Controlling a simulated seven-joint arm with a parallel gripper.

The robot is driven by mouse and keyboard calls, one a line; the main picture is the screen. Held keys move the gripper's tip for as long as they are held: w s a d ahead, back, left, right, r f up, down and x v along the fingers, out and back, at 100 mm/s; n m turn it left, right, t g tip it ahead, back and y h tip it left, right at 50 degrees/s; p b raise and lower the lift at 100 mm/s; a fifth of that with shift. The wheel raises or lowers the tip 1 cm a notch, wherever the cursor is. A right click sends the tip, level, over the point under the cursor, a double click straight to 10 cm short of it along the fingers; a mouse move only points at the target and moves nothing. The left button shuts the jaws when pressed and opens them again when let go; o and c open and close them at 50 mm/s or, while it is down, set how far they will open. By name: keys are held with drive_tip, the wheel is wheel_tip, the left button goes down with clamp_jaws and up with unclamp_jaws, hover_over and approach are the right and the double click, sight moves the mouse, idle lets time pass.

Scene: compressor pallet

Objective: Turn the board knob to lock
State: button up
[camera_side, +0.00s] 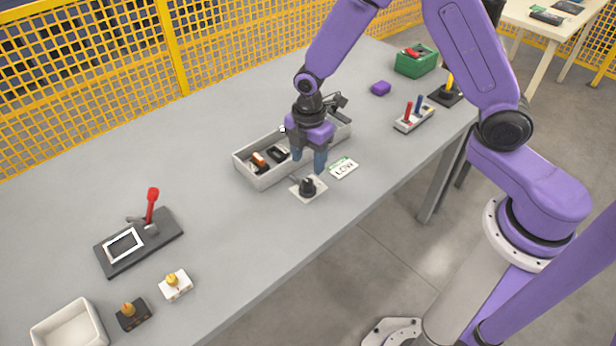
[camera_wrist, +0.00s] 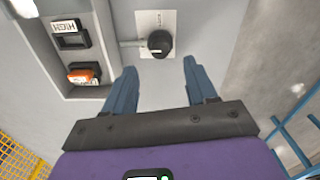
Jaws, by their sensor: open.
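The board knob (camera_side: 308,187) is a black round knob on a small pale plate (camera_side: 295,191) on the grey table, just in front of the long grey tray. In the wrist view the knob (camera_wrist: 160,43) sits on its white plate (camera_wrist: 148,20), with a grey pointer or bar reaching left from it. My gripper (camera_side: 311,168) is above and just behind the knob, fingers down. In the wrist view my gripper (camera_wrist: 158,75) is open and empty, and the knob shows ahead, between the lines of the two blue fingers, apart from them. Any lock marking is too small to read.
The grey tray (camera_side: 262,181) holds an orange-topped switch (camera_wrist: 83,74) and a dark switch close to my gripper. A white label card (camera_side: 344,168) lies right of the knob. A red-lever clamp (camera_side: 150,210) stands at left, a two-lever box (camera_side: 414,119) at right. The table's front edge is near.

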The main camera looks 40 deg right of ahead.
sight(308, 181)
drive_tip(key=shift+f, duration=3.5)
drive_tip(key=shift+c, duration=0.4)
drive_tip(key=c, duration=1)
